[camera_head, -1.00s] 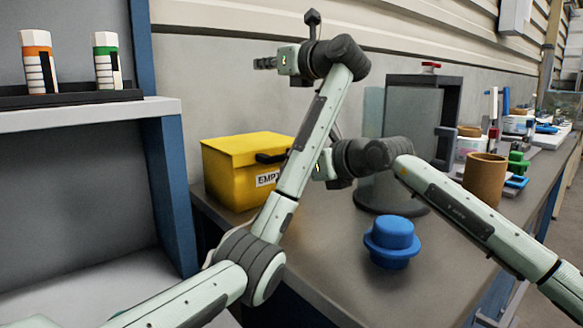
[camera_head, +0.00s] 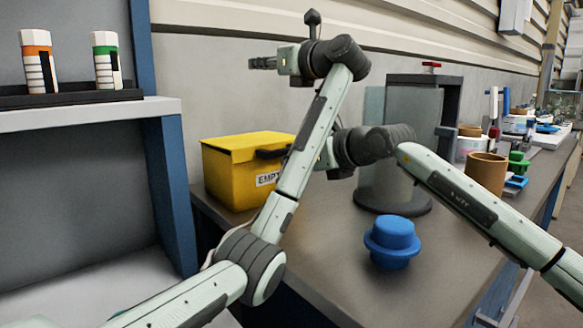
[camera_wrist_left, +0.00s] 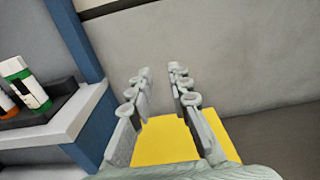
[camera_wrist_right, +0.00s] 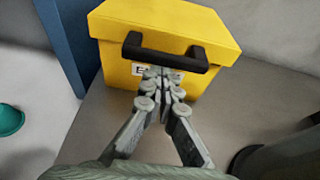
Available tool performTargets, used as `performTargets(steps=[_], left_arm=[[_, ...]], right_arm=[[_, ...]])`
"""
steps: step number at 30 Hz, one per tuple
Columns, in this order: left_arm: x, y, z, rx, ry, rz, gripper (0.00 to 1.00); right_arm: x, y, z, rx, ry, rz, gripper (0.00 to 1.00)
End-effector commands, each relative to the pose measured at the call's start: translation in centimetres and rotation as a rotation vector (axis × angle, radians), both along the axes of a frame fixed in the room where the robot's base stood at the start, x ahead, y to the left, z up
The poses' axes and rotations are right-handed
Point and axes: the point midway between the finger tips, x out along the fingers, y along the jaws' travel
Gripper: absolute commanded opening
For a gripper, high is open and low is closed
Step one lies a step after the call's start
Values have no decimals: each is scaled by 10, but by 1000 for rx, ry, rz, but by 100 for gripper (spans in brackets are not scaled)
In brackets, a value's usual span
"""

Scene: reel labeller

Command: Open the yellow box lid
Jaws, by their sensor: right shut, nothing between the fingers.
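The yellow box (camera_head: 228,178) stands at the bench's left end with its lid (camera_head: 245,141) down. A black handle (camera_wrist_right: 165,52) shows on the lid's front in the right wrist view. My right gripper (camera_wrist_right: 162,78) is shut and empty, its tips just below the handle and in front of the label; I cannot tell whether they touch. In the head view my left arm hides it. My left gripper (camera_head: 262,63) is open and empty, above the box near the wall. In the left wrist view, the lid (camera_wrist_left: 166,142) lies below its parted fingers (camera_wrist_left: 161,74).
A blue knobbed part (camera_head: 391,242) stands on the bench front. A dark-framed clear cylinder (camera_head: 412,130) stands behind my right arm. A brown cup (camera_head: 486,174) is further right. A shelf (camera_head: 90,118) with two bottles borders the left.

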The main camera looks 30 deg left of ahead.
Motion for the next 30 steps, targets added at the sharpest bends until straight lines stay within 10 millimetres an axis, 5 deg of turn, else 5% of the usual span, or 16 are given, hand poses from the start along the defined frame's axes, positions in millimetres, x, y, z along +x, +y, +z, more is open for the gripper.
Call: performTargets(steps=[18,30], left_arm=[[0,0,0,0,0,0,99],[-1,-4,0,0,0,-2,100]], right_arm=[[0,0,0,1,-1,0,0],[0,0,0,1,-1,0,0]])
